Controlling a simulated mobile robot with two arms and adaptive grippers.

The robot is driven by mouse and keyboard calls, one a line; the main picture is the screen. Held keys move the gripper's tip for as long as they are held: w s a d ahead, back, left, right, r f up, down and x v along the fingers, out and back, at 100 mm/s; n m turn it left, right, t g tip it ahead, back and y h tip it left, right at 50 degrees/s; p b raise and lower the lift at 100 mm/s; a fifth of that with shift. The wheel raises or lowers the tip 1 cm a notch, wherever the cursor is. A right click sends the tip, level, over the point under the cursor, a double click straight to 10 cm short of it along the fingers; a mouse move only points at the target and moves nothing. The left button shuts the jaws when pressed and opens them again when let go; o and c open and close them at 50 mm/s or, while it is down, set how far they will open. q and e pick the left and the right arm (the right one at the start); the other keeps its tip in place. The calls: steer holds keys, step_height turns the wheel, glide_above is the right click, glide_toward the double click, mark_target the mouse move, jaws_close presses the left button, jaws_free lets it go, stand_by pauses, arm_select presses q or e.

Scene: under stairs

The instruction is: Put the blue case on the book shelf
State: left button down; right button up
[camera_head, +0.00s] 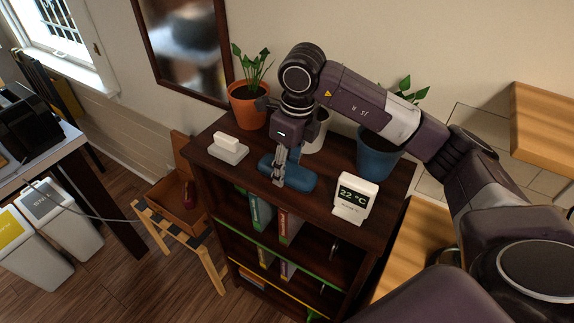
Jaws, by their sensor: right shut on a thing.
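The blue case (301,181) lies on the dark wooden top of the book shelf (224,173). My right gripper (281,181) points down from above and is shut on the blue case near its left part. The gripper fingers cover some of the case. Whether the case fully rests on the top or is held just above it is hard to tell. My left gripper is not in view.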

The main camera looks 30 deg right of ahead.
mark_target(290, 168)
steer(key=shift+f, duration=0.1)
steer(key=o, duration=1.3)
steer(key=shift+r, duration=0.3)
steer(key=r, duration=0.2)
steer(key=r+b, duration=0.1)
steer(key=r, duration=0.1)
steer(key=r+b, duration=0.1)
steer(key=r, duration=0.1)
steer(key=shift+s+d+r, duration=0.1)
steer(key=shift+s+d, duration=0.1)
steer(key=shift+s, duration=0.1)
steer(key=shift+r, duration=0.5)
